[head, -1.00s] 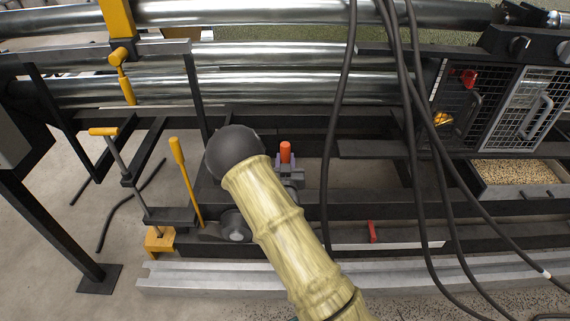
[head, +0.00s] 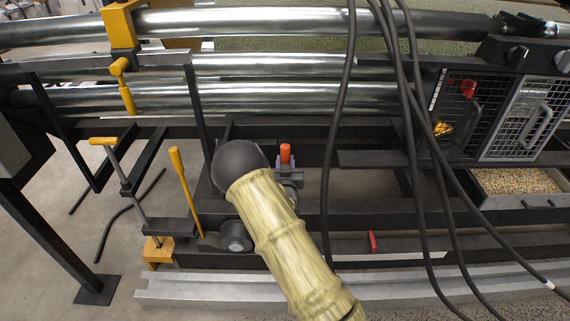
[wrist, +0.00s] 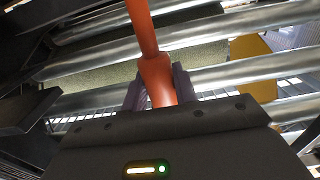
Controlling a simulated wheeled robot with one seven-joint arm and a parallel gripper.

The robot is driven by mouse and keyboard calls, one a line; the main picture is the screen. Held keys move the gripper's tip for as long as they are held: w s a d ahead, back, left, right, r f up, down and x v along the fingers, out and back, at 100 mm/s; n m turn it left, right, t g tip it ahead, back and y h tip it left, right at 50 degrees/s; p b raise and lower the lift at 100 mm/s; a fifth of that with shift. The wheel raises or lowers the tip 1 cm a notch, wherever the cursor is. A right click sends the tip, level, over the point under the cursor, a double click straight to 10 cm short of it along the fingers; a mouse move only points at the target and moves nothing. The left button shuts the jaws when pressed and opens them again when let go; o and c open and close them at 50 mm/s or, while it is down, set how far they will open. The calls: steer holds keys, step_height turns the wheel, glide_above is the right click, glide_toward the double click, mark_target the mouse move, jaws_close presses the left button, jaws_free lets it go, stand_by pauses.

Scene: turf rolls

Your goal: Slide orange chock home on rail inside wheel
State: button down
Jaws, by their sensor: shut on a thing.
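My gripper (wrist: 157,95) is shut on an orange, rod-like piece (wrist: 156,72) that runs up between its grey fingers in the wrist view. In the head view, the top of this orange piece (head: 285,153) shows just right of my arm's dark rounded joint. I cannot tell whether it is the chock itself or a handle; its lower end is hidden. A dark wheel (head: 235,236) sits low on the frame, left of my arm. A yellow-orange block (head: 157,252) stands left of the wheel, by the pale metal rail (head: 210,288).
Yellow-handled levers stand at the left (head: 103,141) and beside the wheel (head: 182,185). Black cables (head: 412,130) hang down on the right. Shiny rollers (head: 300,65) cross the back. A red tab (head: 372,241) stands on the lower beam, and a mesh guard (head: 515,110) is at the right.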

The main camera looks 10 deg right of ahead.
steer(key=shift+f, duration=0.45)
steer(key=shift+w+a+r, duration=0.1)
steer(key=shift+w+a, duration=0.05)
steer(key=shift+a, duration=0.35)
steer(key=shift+w+a+b, duration=0.2)
steer(key=shift+a+b, duration=0.05)
steer(key=shift+a, duration=0.85)
steer(key=shift+w+a+b, duration=0.2)
steer(key=shift+a+b, duration=0.05)
steer(key=shift+a, duration=0.85)
steer(key=c, duration=1)
jaws_free()
steer(key=s+a, duration=0.1)
steer(key=s, duration=0.4)
steer(key=s+a+p, duration=0.1)
steer(key=s, duration=0.5)
steer(key=s+a+p, duration=0.1)
steer(key=s, duration=0.5)
steer(key=shift+s+a, duration=0.1)
steer(key=shift+a, duration=0.1)
